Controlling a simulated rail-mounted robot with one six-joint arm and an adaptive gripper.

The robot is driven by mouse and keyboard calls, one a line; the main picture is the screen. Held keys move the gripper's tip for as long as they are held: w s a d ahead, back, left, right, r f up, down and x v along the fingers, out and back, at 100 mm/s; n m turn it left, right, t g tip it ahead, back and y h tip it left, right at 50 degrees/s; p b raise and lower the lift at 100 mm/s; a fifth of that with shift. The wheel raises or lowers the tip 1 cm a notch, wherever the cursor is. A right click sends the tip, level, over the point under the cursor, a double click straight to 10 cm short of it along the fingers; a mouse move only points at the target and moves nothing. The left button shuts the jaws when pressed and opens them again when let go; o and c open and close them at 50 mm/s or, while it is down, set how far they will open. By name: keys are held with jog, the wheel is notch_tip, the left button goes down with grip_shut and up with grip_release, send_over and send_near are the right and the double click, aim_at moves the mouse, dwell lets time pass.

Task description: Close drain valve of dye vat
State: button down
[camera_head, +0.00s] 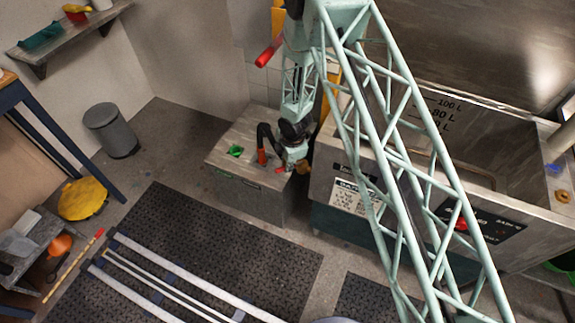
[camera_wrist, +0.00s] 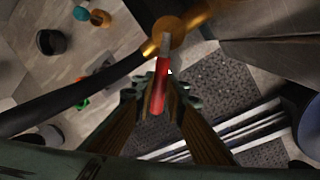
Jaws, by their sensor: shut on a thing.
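The dye vat (camera_head: 335,195) is a large steel tank at the right of the head view, with litre marks on its inner wall. Its brass drain valve (camera_head: 302,167) sits at the vat's left end; its brass body also shows in the wrist view (camera_wrist: 170,32). A red lever (camera_wrist: 160,75) points from the brass body down between my fingers. My gripper (camera_wrist: 158,98) is shut on the red lever, one finger on each side. In the head view my gripper (camera_head: 287,168) is small and partly hidden by my arm.
A low grey box (camera_head: 240,188) stands beside the vat's left end, with a green item (camera_head: 235,151) on top. A black hose (camera_wrist: 75,102) crosses the wrist view close to my gripper. Dark perforated mats (camera_head: 180,240) and pale rails (camera_head: 160,268) lie on the floor.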

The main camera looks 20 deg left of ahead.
jog(key=c, duration=2.6)
grip_release()
jog(key=shift+r, duration=0.15)
notch_tip(320, 180, up, 7)
jog(key=s, duration=0.1)
jog(key=shift+d, duration=0.45)
jog(key=shift+s, duration=0.1)
